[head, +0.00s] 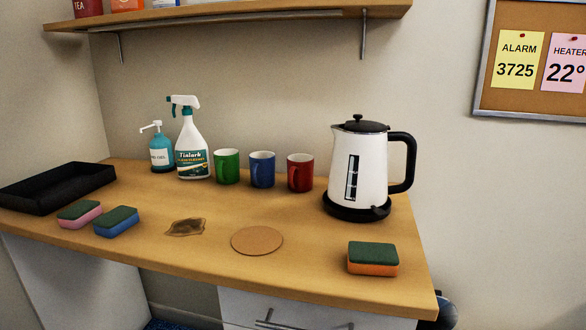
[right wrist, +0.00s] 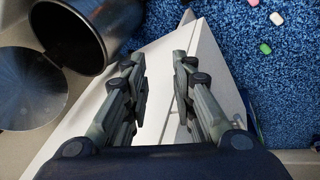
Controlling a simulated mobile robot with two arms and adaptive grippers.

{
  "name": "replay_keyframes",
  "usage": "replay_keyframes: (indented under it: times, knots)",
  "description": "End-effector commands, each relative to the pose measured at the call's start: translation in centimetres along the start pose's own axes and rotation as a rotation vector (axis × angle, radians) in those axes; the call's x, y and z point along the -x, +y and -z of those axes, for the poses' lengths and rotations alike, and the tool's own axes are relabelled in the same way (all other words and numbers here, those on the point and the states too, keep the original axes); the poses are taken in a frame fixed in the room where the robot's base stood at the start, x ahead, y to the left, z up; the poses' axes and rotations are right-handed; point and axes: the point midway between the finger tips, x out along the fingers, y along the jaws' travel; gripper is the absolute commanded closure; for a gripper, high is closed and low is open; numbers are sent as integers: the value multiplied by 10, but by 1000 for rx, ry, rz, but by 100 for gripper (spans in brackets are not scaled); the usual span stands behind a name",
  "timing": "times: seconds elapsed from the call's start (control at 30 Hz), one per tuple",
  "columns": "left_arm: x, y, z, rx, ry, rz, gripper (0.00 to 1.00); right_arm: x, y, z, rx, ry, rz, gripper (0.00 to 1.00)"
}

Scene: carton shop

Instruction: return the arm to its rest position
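My right gripper (right wrist: 158,65) shows only in the right wrist view. Its two dark grey fingers are apart with nothing between them. Beneath or beyond them is a white, angular panel-like surface (right wrist: 205,45), and I cannot tell how far away it is. Neither gripper shows in the head view. My left gripper is in no view.
A wooden counter (head: 310,280) holds a kettle (head: 360,165), several mugs, bottles, sponges, a black tray (head: 58,186), a round mat (head: 257,240) and a brown spill (head: 186,227). A metal bin (right wrist: 98,32) stands left of my right gripper. Small pieces lie on blue carpet (right wrist: 228,22).

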Motion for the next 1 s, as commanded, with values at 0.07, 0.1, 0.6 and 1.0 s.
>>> replay_keyframes:
  times: [0.07,0.1,0.6,1.0]
  knots:
    - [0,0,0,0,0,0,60,-8,-60,-22,-131,-23,52,76]
    - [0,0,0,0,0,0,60,-10,-82,-31,-191,-36,67,76]
    - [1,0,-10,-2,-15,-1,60,7,-234,-117,-636,-199,131,76]
    - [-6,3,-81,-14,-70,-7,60,15,-279,-173,-616,-250,158,76]
